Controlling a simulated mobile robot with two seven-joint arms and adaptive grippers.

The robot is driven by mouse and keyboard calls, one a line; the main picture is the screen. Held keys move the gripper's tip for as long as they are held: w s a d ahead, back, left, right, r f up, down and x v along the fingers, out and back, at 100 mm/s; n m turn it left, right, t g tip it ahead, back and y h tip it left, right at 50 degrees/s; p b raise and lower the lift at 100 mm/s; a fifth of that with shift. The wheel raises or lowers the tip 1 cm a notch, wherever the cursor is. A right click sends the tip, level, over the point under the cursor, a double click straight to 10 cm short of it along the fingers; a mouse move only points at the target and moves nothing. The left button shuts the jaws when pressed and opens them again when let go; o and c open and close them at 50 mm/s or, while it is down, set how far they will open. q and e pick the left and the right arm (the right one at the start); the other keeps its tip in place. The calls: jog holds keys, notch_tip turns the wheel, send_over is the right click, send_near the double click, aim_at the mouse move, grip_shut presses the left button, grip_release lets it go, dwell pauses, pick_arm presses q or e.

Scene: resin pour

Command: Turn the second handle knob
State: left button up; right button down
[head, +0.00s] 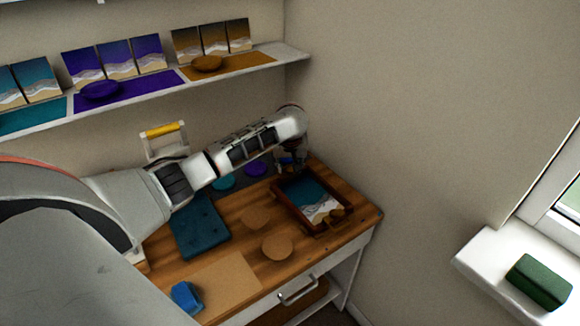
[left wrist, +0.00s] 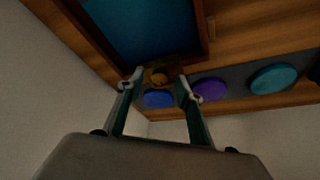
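The framed tray (head: 343,208) stands at the right end of the wooden bench, with a blue and white wave picture inside. A wooden handle piece (head: 335,216) sits at its near end. My left gripper (head: 291,163) points down at the tray's far end; there the head view shows little detail. In the left wrist view my left gripper (left wrist: 160,82) has its two fingers apart, with a small brass-coloured knob (left wrist: 158,79) between them at the tray's edge. I cannot tell whether the fingers touch the knob. My right gripper is not in view.
Blue (left wrist: 159,99), purple (left wrist: 210,89) and teal (left wrist: 273,79) discs lie beside the tray. A dark teal mat (head: 200,228), brown discs (head: 277,246), a tan board (head: 228,283) and a blue block (head: 186,297) lie on the bench. A wall rises close behind the tray.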

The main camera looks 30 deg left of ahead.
pick_arm(q)
grip_shut()
